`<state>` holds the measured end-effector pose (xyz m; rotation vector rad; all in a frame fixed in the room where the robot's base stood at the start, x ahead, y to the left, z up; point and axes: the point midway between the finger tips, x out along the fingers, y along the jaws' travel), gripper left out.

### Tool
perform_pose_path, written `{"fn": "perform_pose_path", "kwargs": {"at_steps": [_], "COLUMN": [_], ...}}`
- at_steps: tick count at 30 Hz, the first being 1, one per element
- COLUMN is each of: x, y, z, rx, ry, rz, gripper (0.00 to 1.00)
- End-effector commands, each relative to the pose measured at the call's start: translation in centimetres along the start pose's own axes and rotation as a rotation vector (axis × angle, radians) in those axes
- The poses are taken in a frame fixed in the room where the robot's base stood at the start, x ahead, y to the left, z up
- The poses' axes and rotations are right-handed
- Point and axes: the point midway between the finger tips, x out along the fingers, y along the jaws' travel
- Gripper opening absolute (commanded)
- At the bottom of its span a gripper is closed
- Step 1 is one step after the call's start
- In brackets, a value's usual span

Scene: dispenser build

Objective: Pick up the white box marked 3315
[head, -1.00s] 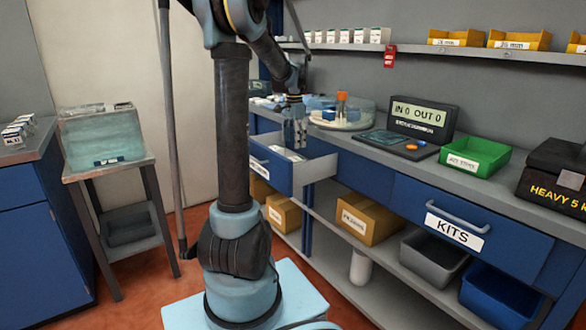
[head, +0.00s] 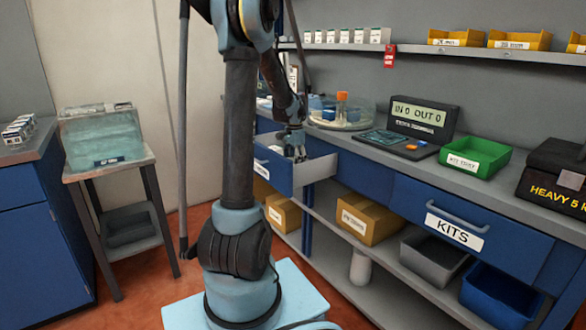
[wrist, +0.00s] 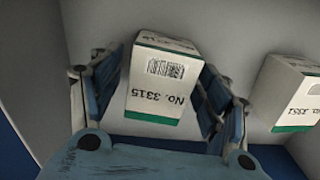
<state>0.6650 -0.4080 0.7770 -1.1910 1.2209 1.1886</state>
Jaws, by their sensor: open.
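The white box marked 3315 (wrist: 160,85) shows upside down in the wrist view, with a barcode and a green edge. It sits in the open drawer (head: 276,171). My gripper (wrist: 158,85) is open, with a finger on each side of the box. Whether the fingers touch it I cannot tell. In the head view my gripper (head: 294,152) reaches down into the drawer, and the box is hidden there.
The drawer's wall (head: 320,168) is close by. A round clear tray (head: 345,117) stands on the counter behind the arm.

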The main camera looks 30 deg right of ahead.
Motion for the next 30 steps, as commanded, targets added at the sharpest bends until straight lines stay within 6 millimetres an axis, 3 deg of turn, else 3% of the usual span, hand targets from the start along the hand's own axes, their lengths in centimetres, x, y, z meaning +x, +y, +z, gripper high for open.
{"fn": "perform_pose_path", "kwargs": {"at_steps": [6,14,24,30], "x": [0.1,0.1,-0.2,-2.5], "y": [0.0,0.0,0.0,0.0], "z": [0.0,0.0,0.0,0.1], "rx": [0.000,0.000,0.000,0.000], "ry": [0.000,0.000,0.000,0.000], "rz": [0.000,0.000,0.000,0.000], "gripper": [0.70,0.16,0.16,0.16]}}
